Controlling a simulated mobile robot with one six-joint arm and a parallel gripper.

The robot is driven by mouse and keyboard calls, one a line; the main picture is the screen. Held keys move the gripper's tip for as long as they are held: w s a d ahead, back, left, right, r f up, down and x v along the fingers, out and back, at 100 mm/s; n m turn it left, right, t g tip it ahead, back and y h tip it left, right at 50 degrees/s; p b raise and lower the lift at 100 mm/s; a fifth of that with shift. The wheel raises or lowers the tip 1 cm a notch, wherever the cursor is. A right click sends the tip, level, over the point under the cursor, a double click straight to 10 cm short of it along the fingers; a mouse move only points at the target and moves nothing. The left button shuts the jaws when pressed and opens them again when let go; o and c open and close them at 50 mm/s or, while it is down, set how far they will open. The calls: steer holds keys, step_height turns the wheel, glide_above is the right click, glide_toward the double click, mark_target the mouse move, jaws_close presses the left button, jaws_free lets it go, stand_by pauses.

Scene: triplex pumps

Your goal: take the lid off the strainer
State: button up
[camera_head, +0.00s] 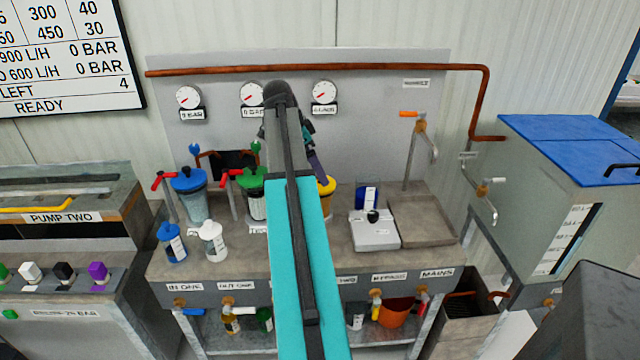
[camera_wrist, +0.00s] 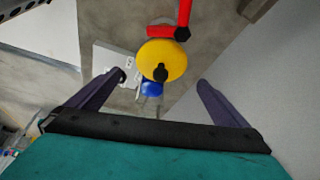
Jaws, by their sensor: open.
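A round yellow lid (camera_head: 327,186) tops a vessel on the bench, partly hidden behind my arm. In the wrist view the yellow lid (camera_wrist: 160,58) has a black knob in its middle and lies between and beyond my finger tips. My gripper (camera_wrist: 162,80) is open and empty, with nothing touching either finger. In the head view only a dark purple finger shows, just above the yellow lid. Two other lidded vessels stand to the left, one with a blue lid (camera_head: 188,179) and one with a green lid (camera_head: 254,181). I cannot read which vessel is the strainer.
A red lever (camera_wrist: 183,18) stands close beside the yellow lid. A white box (camera_head: 374,230) with a black knob and a sink (camera_head: 421,218) are to the right. A blue bottle (camera_head: 172,242) and a white bottle (camera_head: 212,240) stand at the front left. Gauges line the back panel.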

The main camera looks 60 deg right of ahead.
steer(key=shift+p+x, duration=0.6)
steer(key=shift+x, duration=1.85)
steer(key=c, duration=1.2)
steer(key=shift+o, duration=0.2)
steer(key=shift+r, duration=0.15)
steer(key=shift+r+b, duration=0.5)
steer(key=shift+r, duration=1.1)
steer(key=s+a+r+b, duration=0.1)
steer(key=s+a+b, duration=0.1)
steer(key=s+a, duration=0.8)
steer(key=shift+s+a+r, duration=0.3)
steer(key=shift+s+a, duration=0.1)
steer(key=shift+s, duration=0.5)
